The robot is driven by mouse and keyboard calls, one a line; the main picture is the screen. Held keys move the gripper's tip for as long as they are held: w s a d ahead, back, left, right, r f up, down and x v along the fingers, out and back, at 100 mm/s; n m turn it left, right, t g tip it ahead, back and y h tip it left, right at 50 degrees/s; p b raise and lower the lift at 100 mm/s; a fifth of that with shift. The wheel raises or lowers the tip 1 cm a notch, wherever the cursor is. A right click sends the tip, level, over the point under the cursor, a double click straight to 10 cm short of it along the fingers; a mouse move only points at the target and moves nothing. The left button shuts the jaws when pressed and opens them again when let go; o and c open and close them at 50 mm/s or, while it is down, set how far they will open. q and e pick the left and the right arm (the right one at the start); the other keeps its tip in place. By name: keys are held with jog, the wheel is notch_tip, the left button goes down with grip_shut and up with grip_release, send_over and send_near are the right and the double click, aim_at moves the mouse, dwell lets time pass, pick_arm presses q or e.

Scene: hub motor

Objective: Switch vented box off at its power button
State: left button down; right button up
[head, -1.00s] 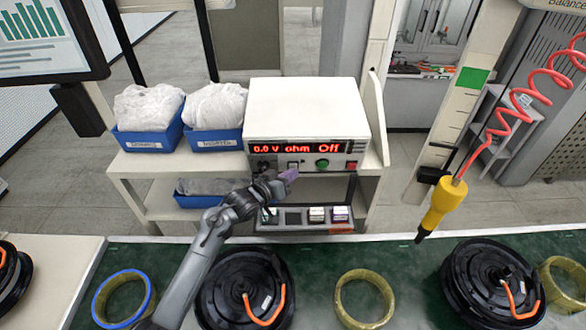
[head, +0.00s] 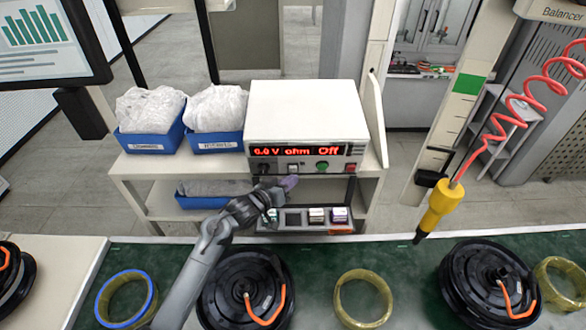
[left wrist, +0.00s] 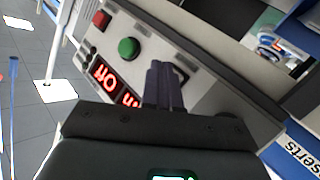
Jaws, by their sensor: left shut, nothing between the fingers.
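The vented box (head: 306,108) is a pale instrument on a white shelf stand. Its red display (head: 296,151) reads 0.0 V, ohm and Off. Its front has a small switch (head: 293,169), a green button (head: 322,166) and a red button (head: 350,168); no label tells which is the power button. The left wrist view also shows the green button (left wrist: 128,48) and red button (left wrist: 101,19). My left gripper (head: 290,183) is shut and empty, just below and in front of the panel. Its fingers (left wrist: 162,85) hide part of the panel in the wrist view. My right gripper is out of view.
Blue bins (head: 215,143) with white bags stand left of the box. Coloured blocks sit in a tray (head: 293,229) on the lower shelf. Black hub motors (head: 248,292) and rings (head: 363,299) lie on the green bench. A yellow tool (head: 440,206) hangs at the right.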

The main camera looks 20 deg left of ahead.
pick_arm(q)
jog(key=shift+s+d+f+p, duration=0.1)
jog(key=shift+s+d+p, duration=0.2)
jog(key=shift+s+p, duration=0.4)
jog(key=shift+s+d+f+p, duration=0.15)
jog(key=shift+s+d+p, duration=0.3)
jog(key=shift+s, duration=0.4)
jog(key=shift+s+d+f+p, duration=0.1)
jog(key=shift+s+d+p, duration=0.1)
jog(key=shift+s+p, duration=0.5)
jog(key=shift+s, duration=0.15)
jog(key=s+d+f+p, duration=0.1)
jog(key=s+d+p, duration=0.1)
jog(key=s+p, duration=0.2)
jog(key=shift+s+d, duration=0.25)
jog(key=shift+s, duration=0.85)
